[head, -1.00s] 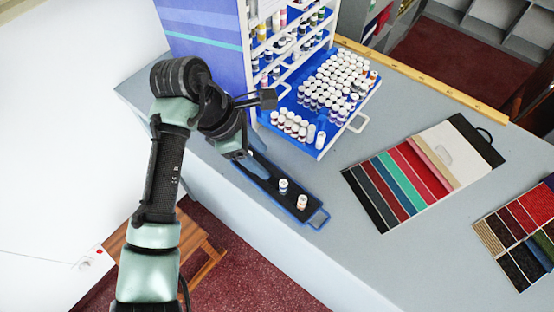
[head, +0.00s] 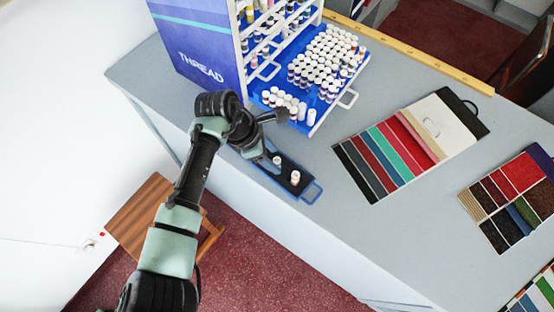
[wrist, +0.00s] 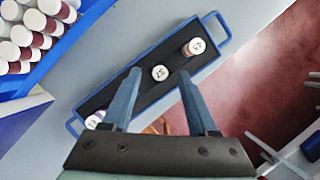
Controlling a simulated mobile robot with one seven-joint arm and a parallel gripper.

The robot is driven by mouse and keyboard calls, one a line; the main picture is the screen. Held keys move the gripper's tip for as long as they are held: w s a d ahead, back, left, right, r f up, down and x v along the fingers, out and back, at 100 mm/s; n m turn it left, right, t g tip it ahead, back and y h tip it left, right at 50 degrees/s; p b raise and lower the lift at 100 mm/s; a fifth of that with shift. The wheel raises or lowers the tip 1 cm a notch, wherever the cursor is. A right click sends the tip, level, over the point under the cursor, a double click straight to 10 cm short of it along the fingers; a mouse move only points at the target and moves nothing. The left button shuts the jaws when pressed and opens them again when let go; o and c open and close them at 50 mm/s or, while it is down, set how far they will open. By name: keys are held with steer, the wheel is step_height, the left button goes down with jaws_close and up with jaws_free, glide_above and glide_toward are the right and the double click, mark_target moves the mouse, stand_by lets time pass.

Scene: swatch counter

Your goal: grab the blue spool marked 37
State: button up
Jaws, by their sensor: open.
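The spool (wrist: 160,73) in the middle of the narrow tray has a white top whose small, turned label seems to read 37. Its side is mostly hidden in the wrist view. In the head view this spool (head: 277,160) stands upright beside my gripper. My gripper (wrist: 158,76) is open above the tray, with the spool showing between its fingertips and nothing held. A second spool (wrist: 194,47) with a tan side stands towards the tray's handle end. A third (wrist: 95,119) shows near the other end, by the left finger.
The blue-rimmed dark tray (head: 311,192) lies along the counter's front edge. A blue drawer (head: 312,128) full of white-topped spools stands out from the thread cabinet (head: 195,55) behind it. Swatch boards (head: 410,145) lie to the right, with bare counter between.

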steer(key=shift+x, duration=0.8)
jaws_close()
steer(key=shift+r, duration=0.1)
